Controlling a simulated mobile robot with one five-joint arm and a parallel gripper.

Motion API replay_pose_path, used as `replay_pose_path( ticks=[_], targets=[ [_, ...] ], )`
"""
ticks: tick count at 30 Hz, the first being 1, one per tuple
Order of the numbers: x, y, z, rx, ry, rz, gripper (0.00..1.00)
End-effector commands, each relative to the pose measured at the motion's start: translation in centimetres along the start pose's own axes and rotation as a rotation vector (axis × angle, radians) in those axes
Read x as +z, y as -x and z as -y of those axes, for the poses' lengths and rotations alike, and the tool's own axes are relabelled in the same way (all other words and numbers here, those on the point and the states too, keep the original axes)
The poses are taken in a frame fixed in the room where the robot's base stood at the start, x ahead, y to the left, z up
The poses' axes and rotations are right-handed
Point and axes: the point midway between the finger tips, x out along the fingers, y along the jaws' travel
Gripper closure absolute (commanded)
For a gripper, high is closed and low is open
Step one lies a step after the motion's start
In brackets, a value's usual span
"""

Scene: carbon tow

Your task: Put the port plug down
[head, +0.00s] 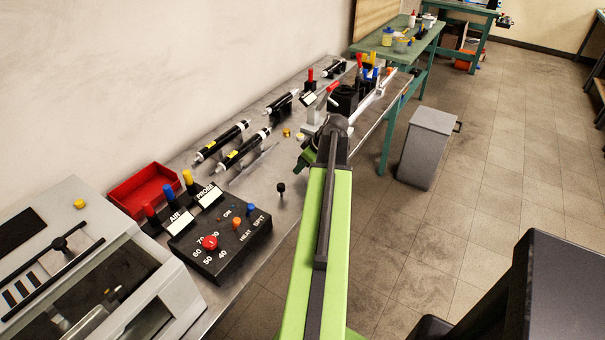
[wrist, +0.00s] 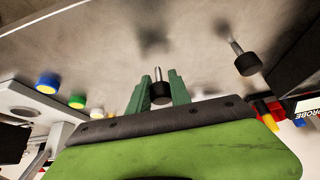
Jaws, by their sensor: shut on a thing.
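My gripper (wrist: 160,77) is shut on a port plug (wrist: 159,92), a black round knob with a metal pin, seen between its green fingers in the wrist view. A blurred shadow lies on the bench beyond the plug, and the plug looks clear of the surface. In the head view my arm hides the held plug, and only part of the green gripper (head: 306,158) shows above the bench. A second, similar black plug (wrist: 247,64) is apart from my gripper, at the right in the wrist view; a small black piece (head: 281,188) stands on the bench in the head view.
The metal bench (head: 262,195) runs along the wall. A black control box (head: 222,262), a red tray (head: 150,190), and several black probe-like tools (head: 222,140) occupy it. Holders with coloured handles (head: 367,80) stand farther back. A grey bin (head: 428,148) stands on the floor at the right.

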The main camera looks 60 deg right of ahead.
Motion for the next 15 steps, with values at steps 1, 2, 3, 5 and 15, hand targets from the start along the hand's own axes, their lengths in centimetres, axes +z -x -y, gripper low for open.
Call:
replay_pose_path(
  ticks=[1,2,3,5,15],
  targets=[
    [0.9,-1.55,0.0,0.0,0.0,0.0,1.0],
    [0.99,-1.72,0.0,0.0,0.0,0.0,1.0],
    [0.98,-1.71,0.0,0.0,0.0,0.0,1.0],
    [0.83,-1.44,0.01,0.0,0.0,0.0,1.0],
    [0.89,-1.58,0.03,-0.001,0.001,0.0,0.68]
  ],
)
